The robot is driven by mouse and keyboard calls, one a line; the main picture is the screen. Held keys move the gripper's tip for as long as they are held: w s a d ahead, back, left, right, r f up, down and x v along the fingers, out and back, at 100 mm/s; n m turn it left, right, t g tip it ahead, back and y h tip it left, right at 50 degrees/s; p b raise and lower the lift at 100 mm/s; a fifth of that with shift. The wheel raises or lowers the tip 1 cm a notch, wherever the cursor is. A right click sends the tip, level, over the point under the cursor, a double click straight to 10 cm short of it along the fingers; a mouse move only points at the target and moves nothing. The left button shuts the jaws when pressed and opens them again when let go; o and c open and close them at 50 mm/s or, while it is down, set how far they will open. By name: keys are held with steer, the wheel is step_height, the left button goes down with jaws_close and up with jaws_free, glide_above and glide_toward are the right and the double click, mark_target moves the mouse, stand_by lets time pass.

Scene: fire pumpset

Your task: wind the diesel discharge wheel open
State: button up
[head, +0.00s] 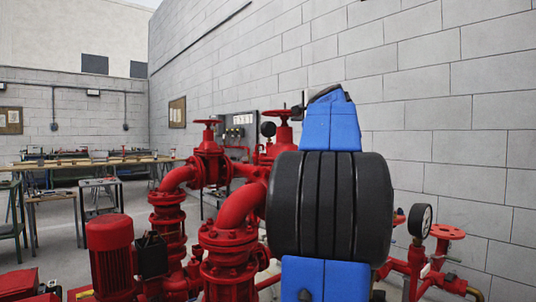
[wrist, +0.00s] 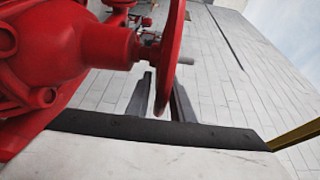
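In the wrist view a red handwheel (wrist: 172,60) shows nearly edge-on, on the stem of a red valve body (wrist: 60,55). My gripper (wrist: 162,80) is open, with one dark finger on each side of the wheel's lower rim. Gaps show beside the rim, and I see no firm grip on it. In the head view a red handwheel (head: 283,112) stands on a valve just left of my blue and black arm, with a small dark part close to its right edge. Another red handwheel (head: 209,122) is farther left. My fingers are not clearly visible in the head view.
Red pipework (head: 240,210) and a red motor (head: 110,255) fill the lower left. A pressure gauge (head: 420,221) and a small red wheel (head: 447,231) stand right of my arm. A block wall (head: 440,100) is behind. Workbenches (head: 80,165) stand far left.

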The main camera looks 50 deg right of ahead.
steer(key=shift+a+r+m+g+h, duration=0.1)
steer(key=shift+a+m+g+h, duration=0.25)
steer(key=shift+h, duration=0.35)
steer(key=f+v, duration=0.1)
steer(key=v, duration=1.6)
steer(key=w+a+f+n+g+y, duration=0.1)
steer(key=w+a+f+n+y, duration=0.4)
steer(key=a+f, duration=0.7)
steer(key=shift+w+a+f, duration=0.35)
steer(key=shift+w+f, duration=0.3)
steer(key=shift+w, duration=0.5)
